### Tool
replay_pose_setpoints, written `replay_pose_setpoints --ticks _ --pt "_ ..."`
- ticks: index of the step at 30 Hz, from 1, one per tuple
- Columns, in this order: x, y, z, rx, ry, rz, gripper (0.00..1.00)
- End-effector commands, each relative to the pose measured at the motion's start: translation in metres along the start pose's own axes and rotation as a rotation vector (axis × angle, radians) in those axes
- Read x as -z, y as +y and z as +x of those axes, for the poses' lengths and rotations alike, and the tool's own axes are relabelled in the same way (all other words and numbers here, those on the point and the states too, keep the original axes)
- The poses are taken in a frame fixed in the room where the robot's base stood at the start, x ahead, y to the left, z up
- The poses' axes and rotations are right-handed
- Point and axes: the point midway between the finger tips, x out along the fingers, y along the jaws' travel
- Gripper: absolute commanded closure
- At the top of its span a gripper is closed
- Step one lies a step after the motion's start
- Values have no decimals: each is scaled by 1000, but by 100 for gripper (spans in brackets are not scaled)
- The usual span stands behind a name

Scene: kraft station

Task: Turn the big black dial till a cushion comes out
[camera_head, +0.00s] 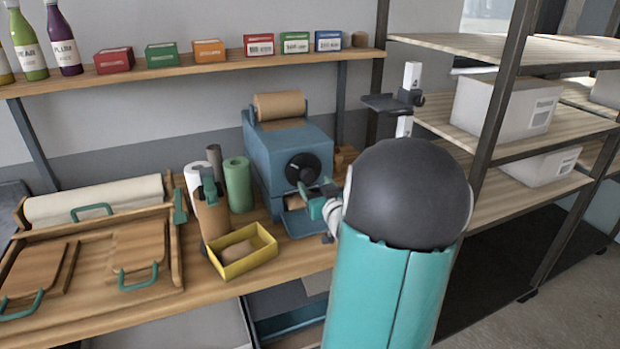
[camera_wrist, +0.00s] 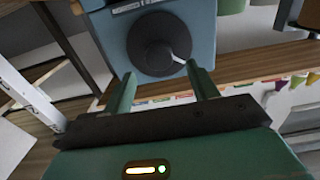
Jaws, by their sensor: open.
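The big black dial (camera_head: 303,169) is on the front of a blue machine (camera_head: 262,160) that stands on the workbench, with a roll of brown kraft paper (camera_head: 280,105) on top. In the wrist view the dial (camera_wrist: 152,45) is a round black disc with a lighter pointer mark towards its lower right. My gripper (camera_head: 318,196) is just in front of the dial at its lower right. In the wrist view my gripper (camera_wrist: 165,82) is open, its two green fingers pointing at the dial's lower part, with nothing held. A brown paper piece shows at the machine's slot, partly hidden by my gripper.
A yellow tray (camera_head: 262,262) with a brown piece inside stands left of the machine. Green, white and brown rolls stand behind it. A wooden tray (camera_head: 165,290) fills the left bench. Metal shelves with white boxes (camera_head: 505,105) are at right.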

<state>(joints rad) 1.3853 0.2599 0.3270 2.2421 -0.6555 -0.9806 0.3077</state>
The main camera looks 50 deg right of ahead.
Motion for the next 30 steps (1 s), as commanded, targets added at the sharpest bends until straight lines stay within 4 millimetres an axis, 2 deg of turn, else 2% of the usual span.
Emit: replay_pose_setpoints --ticks 3,9,19,24,26,30 --pt "0 0 22 1 1 3 41" --pt "0 0 44 0 0 2 41" --pt "0 0 48 0 0 1 41" --pt "0 0 48 0 0 1 74" --pt "0 0 48 0 0 1 85" --pt "0 0 48 0 0 3 85"
